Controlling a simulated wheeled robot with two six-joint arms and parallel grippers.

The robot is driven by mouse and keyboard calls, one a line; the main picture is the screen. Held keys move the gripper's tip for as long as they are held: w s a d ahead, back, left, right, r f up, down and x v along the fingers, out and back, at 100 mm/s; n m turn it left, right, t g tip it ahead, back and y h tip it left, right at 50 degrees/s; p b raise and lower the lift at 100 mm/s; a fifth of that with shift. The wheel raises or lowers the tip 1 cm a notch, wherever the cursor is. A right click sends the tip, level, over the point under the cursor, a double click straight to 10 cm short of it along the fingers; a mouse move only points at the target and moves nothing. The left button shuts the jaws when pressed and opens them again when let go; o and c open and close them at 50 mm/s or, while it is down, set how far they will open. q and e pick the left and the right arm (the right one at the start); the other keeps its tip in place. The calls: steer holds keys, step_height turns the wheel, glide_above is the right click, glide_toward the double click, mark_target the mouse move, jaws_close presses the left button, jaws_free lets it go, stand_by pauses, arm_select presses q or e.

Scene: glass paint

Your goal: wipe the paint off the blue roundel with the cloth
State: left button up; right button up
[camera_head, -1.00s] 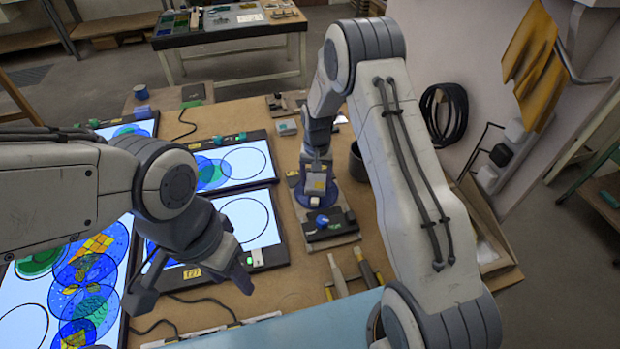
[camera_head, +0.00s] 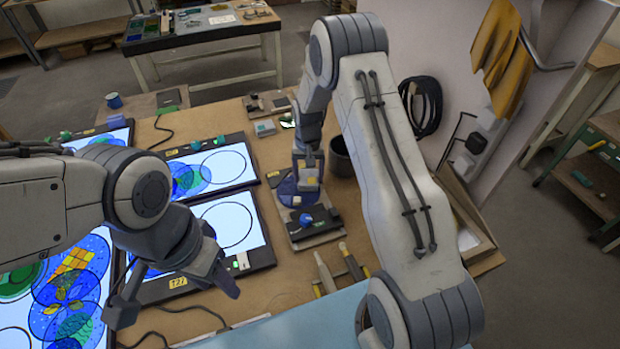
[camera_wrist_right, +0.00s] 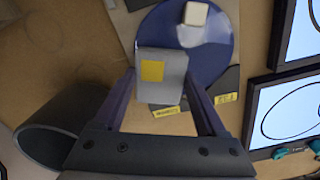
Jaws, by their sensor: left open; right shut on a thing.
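The blue roundel (camera_wrist_right: 212,62) lies on a stand at the middle of the bench, and it also shows in the head view (camera_head: 286,190). My right gripper (camera_wrist_right: 163,92) is over its edge, shut on a grey, pad-like piece with a yellow patch (camera_wrist_right: 163,64), which I take to be the folded cloth. That piece covers part of the roundel, and I cannot tell whether it touches the glass. A small whitish block (camera_wrist_right: 195,14) is on the far part of the roundel. I cannot make out paint. My left gripper (camera_head: 176,298) is open and empty, above the lower left.
Lit panels with drawn circles and coloured glass (camera_head: 228,224) fill the left. A dark cylindrical pot (camera_wrist_right: 48,148) stands close beside my right gripper. A dark block with a blue knob (camera_head: 312,222) and two handled tools (camera_head: 325,272) lie in front of the stand.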

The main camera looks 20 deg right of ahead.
mark_target(291, 181)
steer(key=shift+w+a, duration=0.15)
steer(key=shift+w, duration=0.35)
steer(key=shift+w+a+f, duration=0.1)
steer(key=shift+w+a, duration=0.2)
steer(key=shift+a, duration=0.4)
steer(key=shift+w+a+r, duration=0.1)
steer(key=shift+w+a, duration=0.15)
steer(key=shift+a, duration=0.5)
steer(key=shift+w+a+f, duration=0.1)
steer(key=shift+w+a, duration=0.2)
steer(key=shift+a, duration=0.4)
steer(key=shift+s+d, duration=0.3)
steer(key=shift+d, duration=0.4)
steer(key=shift+s+d, duration=0.3)
steer(key=shift+d, duration=0.35)
steer(key=shift+s+d, duration=0.3)
steer(key=shift+d, duration=0.4)
step_height(291, 181, up, 5)
steer(key=p, duration=0.3)
